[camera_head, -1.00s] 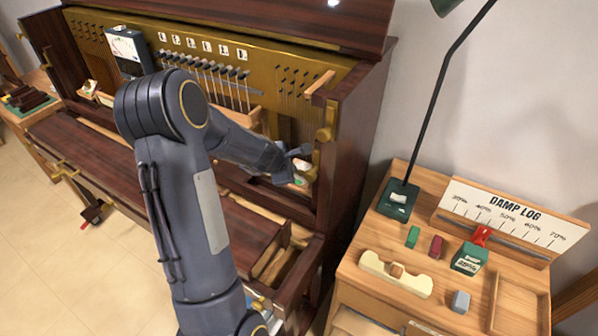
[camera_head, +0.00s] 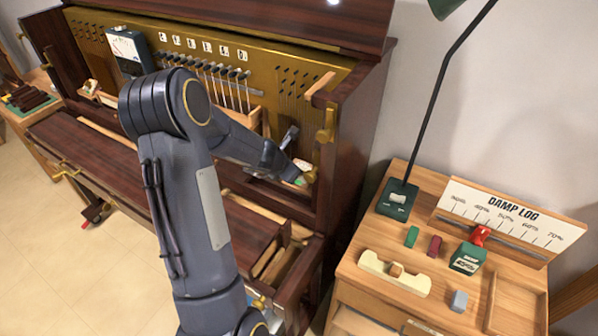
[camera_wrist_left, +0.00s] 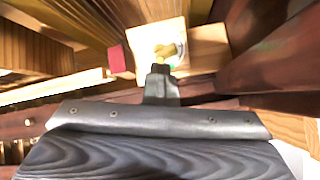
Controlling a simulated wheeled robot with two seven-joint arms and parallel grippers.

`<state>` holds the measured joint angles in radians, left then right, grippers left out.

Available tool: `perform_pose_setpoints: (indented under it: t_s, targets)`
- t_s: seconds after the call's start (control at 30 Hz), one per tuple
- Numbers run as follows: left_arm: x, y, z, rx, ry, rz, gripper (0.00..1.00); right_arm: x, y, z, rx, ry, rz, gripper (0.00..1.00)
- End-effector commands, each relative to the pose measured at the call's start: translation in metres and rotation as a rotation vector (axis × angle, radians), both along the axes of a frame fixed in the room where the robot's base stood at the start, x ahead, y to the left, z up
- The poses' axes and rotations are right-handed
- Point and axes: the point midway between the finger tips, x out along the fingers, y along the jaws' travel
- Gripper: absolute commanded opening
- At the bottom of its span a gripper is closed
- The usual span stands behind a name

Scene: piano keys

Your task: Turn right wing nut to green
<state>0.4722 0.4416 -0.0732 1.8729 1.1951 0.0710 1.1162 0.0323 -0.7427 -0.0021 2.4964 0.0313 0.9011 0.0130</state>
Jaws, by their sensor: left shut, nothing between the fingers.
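A brass-yellow wing nut (camera_wrist_left: 168,50) shows in the left wrist view in front of a pale plate. In the head view, my left gripper (camera_head: 291,134) is at the right end of the open piano, near a small white and green piece (camera_head: 301,181). My right gripper is out of view.
The piano's dark right side wall (camera_head: 352,130) stands close to my left gripper. A wooden side table (camera_head: 345,270) to the right carries a lamp base (camera_head: 397,200), a damp log board (camera_head: 510,215) and several small blocks. Hammers and rods (camera_head: 215,75) fill the piano's middle.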

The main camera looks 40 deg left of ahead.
Motion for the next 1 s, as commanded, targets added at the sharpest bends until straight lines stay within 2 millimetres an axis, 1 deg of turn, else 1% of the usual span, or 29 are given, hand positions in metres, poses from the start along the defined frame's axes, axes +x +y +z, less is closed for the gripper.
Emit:
perform_pose_setpoints:
  t_s: [0.17, 0.33, 0.4, 0.6, 0.67, 0.9, 0.93, 1.0]
  targets:
    - [0.0000, -0.0001, -0.0002, -0.001, 0.000, 0.002, 0.00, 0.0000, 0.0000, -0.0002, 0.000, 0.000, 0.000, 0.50]
    - [-0.0001, 0.0000, 0.0008, -0.163, -0.018, 0.196, 0.00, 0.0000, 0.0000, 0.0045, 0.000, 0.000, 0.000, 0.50]
    - [0.0000, -0.0001, 0.0004, -0.202, -0.022, 0.242, 0.00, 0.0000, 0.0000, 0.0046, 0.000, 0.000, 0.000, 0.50]
    - [0.0001, -0.0001, -0.0001, -0.204, -0.023, 0.245, 0.00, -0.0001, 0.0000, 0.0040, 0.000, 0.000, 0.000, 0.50]
    - [0.0001, -0.0001, -0.0001, -0.204, -0.023, 0.244, 0.07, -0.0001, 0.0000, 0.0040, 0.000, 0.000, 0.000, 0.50]
    - [0.0001, -0.0001, -0.0001, -0.203, -0.023, 0.244, 0.39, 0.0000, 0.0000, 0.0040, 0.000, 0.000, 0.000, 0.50]
    - [0.0001, -0.0001, -0.0001, -0.202, -0.023, 0.243, 0.42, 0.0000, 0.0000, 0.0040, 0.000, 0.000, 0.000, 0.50]
    - [0.0001, -0.0001, 0.0000, -0.202, -0.024, 0.243, 0.42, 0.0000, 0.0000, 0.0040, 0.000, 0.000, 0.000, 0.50]
